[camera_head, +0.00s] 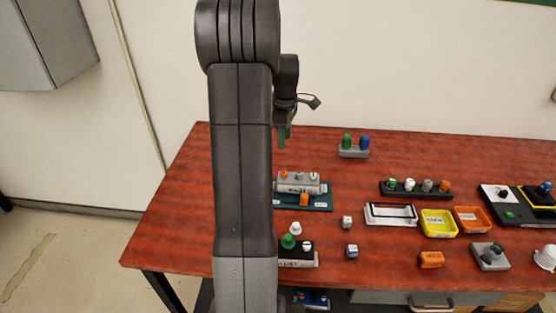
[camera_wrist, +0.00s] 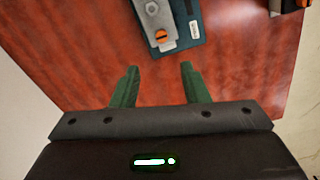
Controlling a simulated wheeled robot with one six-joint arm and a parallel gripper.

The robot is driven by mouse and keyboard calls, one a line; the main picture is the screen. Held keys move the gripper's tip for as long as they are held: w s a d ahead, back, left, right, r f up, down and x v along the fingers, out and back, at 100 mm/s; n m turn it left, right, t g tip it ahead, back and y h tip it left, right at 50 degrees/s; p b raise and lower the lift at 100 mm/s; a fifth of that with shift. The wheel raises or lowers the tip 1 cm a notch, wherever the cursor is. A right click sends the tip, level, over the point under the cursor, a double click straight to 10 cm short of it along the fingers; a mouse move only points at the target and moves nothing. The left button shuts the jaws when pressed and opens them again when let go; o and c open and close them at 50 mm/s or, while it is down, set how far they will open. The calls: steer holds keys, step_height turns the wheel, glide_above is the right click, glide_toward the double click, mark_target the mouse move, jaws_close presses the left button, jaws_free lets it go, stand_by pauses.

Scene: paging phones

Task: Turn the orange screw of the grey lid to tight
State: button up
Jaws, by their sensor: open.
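The grey lid (camera_head: 298,187) lies on a teal base plate (camera_head: 322,207) just right of my arm, with small knobs along its top. An orange screw (camera_head: 284,174) shows at its left end. In the wrist view, the grey lid (camera_wrist: 157,22) runs off the top edge. Its orange screw (camera_wrist: 161,36) has a dark slot, and a silver nut-like part sits beyond it. My gripper (camera_wrist: 158,76) has green fingers spread apart, empty, short of the screw in the picture. In the head view, my gripper (camera_head: 284,135) is partly hidden by my arm, apart from the lid.
An orange block (camera_head: 304,200) sits in front of the lid. A grey stand with green and blue pegs (camera_head: 354,152) is behind. A black rack of knobs (camera_head: 415,190), a yellow tray (camera_head: 438,223) and an orange tray (camera_head: 472,220) stand right. The table's back left is clear.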

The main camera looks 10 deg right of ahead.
mark_target(284, 172)
steer(key=f+p, duration=0.2)
steer(key=f, duration=1.1)
steer(key=shift+s+f, duration=0.15)
steer(key=shift+s, duration=0.05)
steer(key=shift+c, duration=0.4)
jaws_close()
